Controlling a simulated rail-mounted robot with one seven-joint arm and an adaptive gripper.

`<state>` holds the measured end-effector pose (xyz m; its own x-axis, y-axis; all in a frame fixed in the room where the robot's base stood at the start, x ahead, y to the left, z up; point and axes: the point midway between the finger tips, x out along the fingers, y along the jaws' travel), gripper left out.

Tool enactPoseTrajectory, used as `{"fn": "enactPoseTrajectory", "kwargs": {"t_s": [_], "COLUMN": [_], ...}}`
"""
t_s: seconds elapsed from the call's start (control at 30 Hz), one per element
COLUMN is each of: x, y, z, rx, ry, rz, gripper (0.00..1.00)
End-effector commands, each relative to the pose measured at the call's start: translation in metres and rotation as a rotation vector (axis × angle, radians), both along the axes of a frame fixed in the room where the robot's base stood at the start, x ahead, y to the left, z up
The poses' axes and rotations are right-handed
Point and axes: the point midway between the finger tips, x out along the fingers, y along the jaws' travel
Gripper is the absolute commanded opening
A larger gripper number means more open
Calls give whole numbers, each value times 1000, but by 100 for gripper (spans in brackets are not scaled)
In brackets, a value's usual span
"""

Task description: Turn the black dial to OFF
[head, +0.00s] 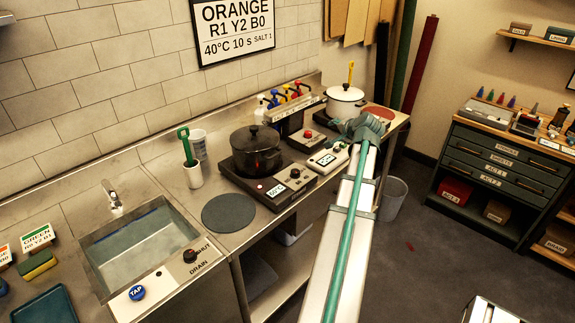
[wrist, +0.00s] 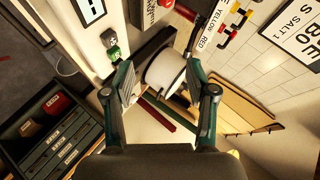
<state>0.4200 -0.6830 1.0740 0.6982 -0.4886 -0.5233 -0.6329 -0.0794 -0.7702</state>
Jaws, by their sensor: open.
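A black dial (head: 295,173) sits on the front panel of a black hotplate (head: 262,186), beside a lit display reading about 60°C. Its pointer and any OFF mark are too small to read. A dark pot (head: 256,150) stands on that hotplate. Another black dial (head: 190,256) is on the sink panel, marked SHUT and DRAIN. My gripper (head: 365,127) is raised to the right of and beyond the hotplate, well apart from both dials. In the wrist view, my gripper (wrist: 160,67) is open and empty, its fingers pointing toward a white pot (wrist: 164,72).
A pale control box (head: 326,161) with a display stands between the hotplate and my gripper. The white pot (head: 345,100) stands behind my gripper. A round dark mat (head: 229,213) lies left of the hotplate. A green-handled tool stands in a white holder (head: 193,175) behind it.

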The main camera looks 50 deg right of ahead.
Motion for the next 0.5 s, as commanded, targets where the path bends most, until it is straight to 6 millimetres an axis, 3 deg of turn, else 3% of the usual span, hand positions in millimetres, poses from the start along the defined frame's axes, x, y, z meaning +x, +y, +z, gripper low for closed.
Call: {"fn": "enactPoseTrajectory", "kwargs": {"t_s": [0.07,0.2,0.33,0.5], "x": [25,52,63,64], "y": [36,92,134,176], "z": [11,1,-8,-6], "rx": [29,117,184,230], "ry": [116,358,559,751], "rz": [65,97,40,-95], "gripper": [57,57,57,57]}}
